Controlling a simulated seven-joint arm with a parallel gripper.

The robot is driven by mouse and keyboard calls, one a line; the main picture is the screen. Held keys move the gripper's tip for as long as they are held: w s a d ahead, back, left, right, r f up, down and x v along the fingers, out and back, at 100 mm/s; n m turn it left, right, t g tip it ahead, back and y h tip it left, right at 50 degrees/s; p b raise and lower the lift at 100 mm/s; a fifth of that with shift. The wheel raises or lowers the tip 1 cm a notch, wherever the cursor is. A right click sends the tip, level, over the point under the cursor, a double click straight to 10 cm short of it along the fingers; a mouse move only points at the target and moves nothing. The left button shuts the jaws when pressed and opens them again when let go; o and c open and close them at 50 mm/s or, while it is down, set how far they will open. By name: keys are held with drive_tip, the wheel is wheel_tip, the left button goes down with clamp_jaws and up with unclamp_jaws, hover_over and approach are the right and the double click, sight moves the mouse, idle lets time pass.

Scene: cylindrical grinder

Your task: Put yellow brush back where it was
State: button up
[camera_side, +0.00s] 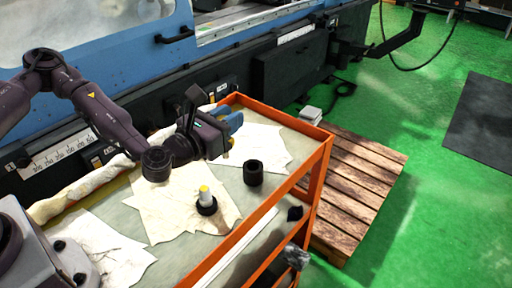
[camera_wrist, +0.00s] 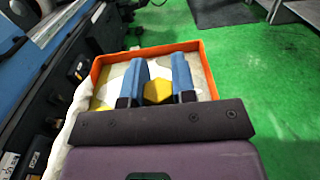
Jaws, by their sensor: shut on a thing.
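My gripper (camera_wrist: 158,84) has blue fingers closed on a yellow piece, which I take to be the yellow brush (camera_wrist: 158,92). Only its yellow six-sided end shows between the fingers in the wrist view; the rest is hidden. In the side view my gripper (camera_side: 231,122) is over the far part of the cart top, and a bit of yellow shows by the fingers. A black, open-topped cup (camera_side: 253,173) stands upright on the cart, nearer the camera and right of my gripper.
The orange-rimmed cart (camera_side: 318,150) carries several crumpled paper sheets (camera_side: 262,142) and a long cloth roll (camera_side: 88,182) along its machine side. The blue and black grinder (camera_side: 290,75) runs behind it. A wooden pallet (camera_side: 350,180) lies on the green floor to the right.

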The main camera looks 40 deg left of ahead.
drive_tip(key=w+d+f, duration=0.1)
drive_tip(key=w+f, duration=0.6)
drive_tip(key=f, duration=0.3)
drive_tip(key=shift+w+d, duration=0.2)
drive_tip(key=shift+d, duration=0.05)
drive_tip(key=shift+f, duration=0.15)
drive_tip(key=shift+f, duration=0.4)
drive_tip(key=o, duration=0.9)
